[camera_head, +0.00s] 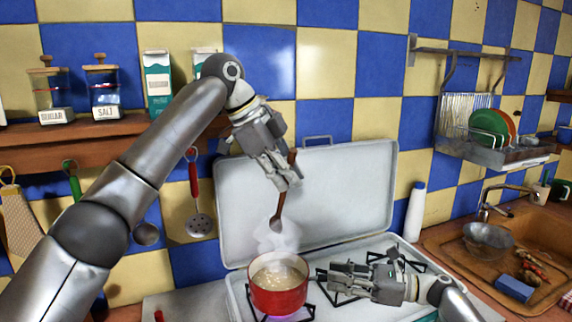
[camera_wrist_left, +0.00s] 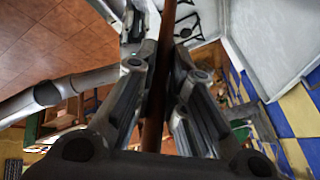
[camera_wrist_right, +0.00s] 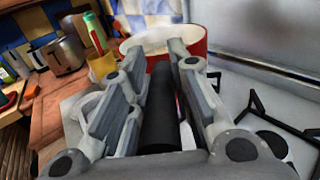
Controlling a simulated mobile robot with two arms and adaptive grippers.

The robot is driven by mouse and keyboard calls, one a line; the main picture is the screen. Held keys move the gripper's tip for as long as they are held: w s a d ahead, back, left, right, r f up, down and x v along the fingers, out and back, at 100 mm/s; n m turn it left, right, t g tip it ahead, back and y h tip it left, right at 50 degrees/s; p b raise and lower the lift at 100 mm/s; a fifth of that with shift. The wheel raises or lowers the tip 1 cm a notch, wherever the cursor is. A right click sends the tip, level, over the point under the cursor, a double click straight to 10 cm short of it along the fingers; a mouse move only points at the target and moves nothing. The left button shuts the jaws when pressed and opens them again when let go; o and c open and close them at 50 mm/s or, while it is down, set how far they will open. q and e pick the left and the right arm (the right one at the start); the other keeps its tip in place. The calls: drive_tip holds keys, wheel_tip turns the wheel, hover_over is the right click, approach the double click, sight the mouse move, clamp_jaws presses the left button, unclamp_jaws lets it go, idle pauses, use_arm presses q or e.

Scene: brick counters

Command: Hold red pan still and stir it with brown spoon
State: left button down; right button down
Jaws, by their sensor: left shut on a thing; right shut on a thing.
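The red pan (camera_head: 278,299) sits on the front left burner of the stove, with pale, steaming contents. My right gripper (camera_head: 336,277) is shut on the pan's black handle (camera_wrist_right: 160,115), to the right of the pan. The pan's red wall (camera_wrist_right: 196,46) shows beyond the fingers in the right wrist view. My left gripper (camera_head: 287,182) is shut on the brown spoon (camera_head: 277,218) and holds it above the pan. The spoon hangs bowl end down, slightly tilted, apart from the pan. Its shaft (camera_wrist_left: 157,100) runs between the fingers in the left wrist view.
The stove's raised lid (camera_head: 345,195) stands behind the pan. A white bottle (camera_head: 415,212) is right of it, near the sink (camera_head: 530,240). A wall shelf (camera_head: 75,142) with jars and hanging utensils is at left.

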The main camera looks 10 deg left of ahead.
use_arm(q)
drive_tip(key=shift+s+d+f, duration=1.2)
drive_tip(key=shift+s+f, duration=1.45)
drive_tip(key=shift+f, duration=1)
wheel_tip(320, 180, down, 7)
drive_tip(key=w+a, duration=0.1)
drive_tip(key=w, duration=0.1)
drive_tip(key=shift+w+a+f, duration=0.2)
drive_tip(key=shift+w+a, duration=0.2)
drive_tip(key=shift+w, duration=0.1)
